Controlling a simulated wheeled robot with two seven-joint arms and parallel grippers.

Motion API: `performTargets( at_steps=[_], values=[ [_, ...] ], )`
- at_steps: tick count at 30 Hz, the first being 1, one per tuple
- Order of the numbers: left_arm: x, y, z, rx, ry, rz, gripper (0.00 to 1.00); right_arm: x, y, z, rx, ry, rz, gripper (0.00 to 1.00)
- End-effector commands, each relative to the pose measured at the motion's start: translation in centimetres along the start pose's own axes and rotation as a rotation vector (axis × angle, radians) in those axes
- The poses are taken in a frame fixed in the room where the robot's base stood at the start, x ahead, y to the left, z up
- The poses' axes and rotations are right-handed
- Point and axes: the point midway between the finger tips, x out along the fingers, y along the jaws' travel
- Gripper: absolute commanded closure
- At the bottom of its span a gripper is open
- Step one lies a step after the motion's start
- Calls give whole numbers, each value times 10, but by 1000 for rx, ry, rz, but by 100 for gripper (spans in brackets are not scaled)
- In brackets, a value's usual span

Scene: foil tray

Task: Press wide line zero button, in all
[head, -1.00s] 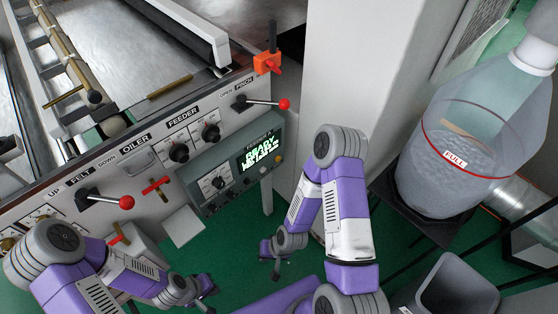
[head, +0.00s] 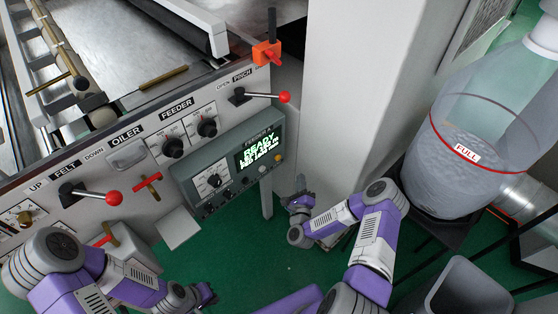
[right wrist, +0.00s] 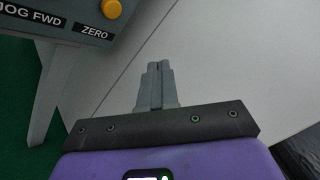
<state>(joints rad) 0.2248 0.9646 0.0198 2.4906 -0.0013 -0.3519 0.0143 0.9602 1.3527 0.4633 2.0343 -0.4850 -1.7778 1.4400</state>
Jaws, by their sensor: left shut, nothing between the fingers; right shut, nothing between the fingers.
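The grey feeder control box (head: 190,165) is mounted on the machine's front, with a lit green-text display (head: 260,146) and a dial. An amber button (head: 278,158) sits at its right end. In the right wrist view the amber button (right wrist: 112,8) is at the top edge, just above the ZERO label (right wrist: 95,30). My right gripper (head: 299,183) is shut and empty, below and right of the box, apart from the button. Its closed fingers (right wrist: 158,66) show in the right wrist view against a pale surface. My left gripper (head: 208,296) is low over the green floor, far from the box.
Red-knobbed levers (head: 284,97) stick out above the box and at lower left (head: 114,198). A white column (head: 345,100) stands right of the box. A large clear container marked FULL (head: 455,165) and a grey bin (head: 455,290) are on the right.

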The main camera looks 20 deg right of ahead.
Motion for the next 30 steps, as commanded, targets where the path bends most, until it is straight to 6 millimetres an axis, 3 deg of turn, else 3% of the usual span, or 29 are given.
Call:
performTargets(
  at_steps=[16,30],
  values=[
    [2,-1,0,0,0,0,100,6,0,1,18,1,-21,100],
    [20,-8,-1,0,0,0,100,50,31,32,18,2,-22,100]
  ],
)
